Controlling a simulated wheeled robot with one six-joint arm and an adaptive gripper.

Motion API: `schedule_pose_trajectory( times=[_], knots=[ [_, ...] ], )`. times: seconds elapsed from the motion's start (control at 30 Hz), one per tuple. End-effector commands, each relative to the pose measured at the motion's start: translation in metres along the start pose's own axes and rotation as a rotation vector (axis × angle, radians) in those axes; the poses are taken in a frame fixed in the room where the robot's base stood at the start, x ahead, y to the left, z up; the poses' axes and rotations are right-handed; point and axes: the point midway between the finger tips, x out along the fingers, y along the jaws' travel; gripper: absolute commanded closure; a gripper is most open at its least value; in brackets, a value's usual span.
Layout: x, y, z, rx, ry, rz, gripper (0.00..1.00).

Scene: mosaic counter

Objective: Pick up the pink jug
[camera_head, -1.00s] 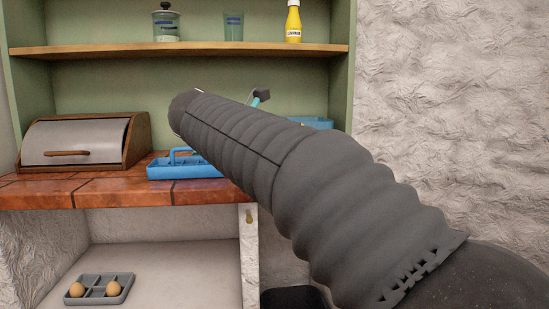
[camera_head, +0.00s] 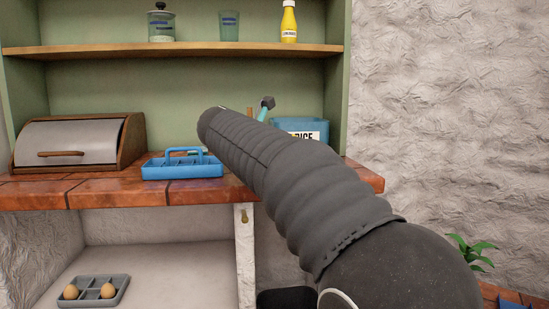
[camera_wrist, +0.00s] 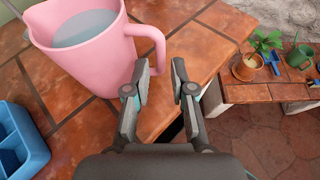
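The pink jug (camera_wrist: 88,50) stands on the tiled counter in the wrist view, at the upper left. It holds a pale blue-grey liquid, and its handle (camera_wrist: 153,44) points right. My gripper (camera_wrist: 160,82) is open, with its two fingers apart just below the handle in the picture. The left fingertip looks very near the handle; I cannot tell whether they touch. Nothing shows between the fingers. In the head view my arm covers the part of the counter where the jug would be, and the jug is not visible there.
A blue caddy (camera_head: 182,172) sits on the counter (camera_head: 100,193), left of my arm. A blue box labelled RICE (camera_head: 305,126) stands behind my arm. A roll-top bread box (camera_head: 75,145) is at far left. A lower bench with a potted plant (camera_wrist: 251,65) lies beyond the counter's edge.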

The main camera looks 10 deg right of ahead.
Motion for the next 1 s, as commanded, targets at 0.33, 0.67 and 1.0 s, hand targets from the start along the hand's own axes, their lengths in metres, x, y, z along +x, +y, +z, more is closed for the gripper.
schedule_pose_trajectory(
  times=[0.33,0.67,1.0],
  knots=[
    [0.043,-0.001,-0.004,0.000,0.000,-0.001,0.76],
    [0.044,-0.001,-0.004,0.000,0.000,0.000,1.00],
    [0.043,-0.001,-0.002,0.003,-0.002,0.002,1.00]
  ],
)
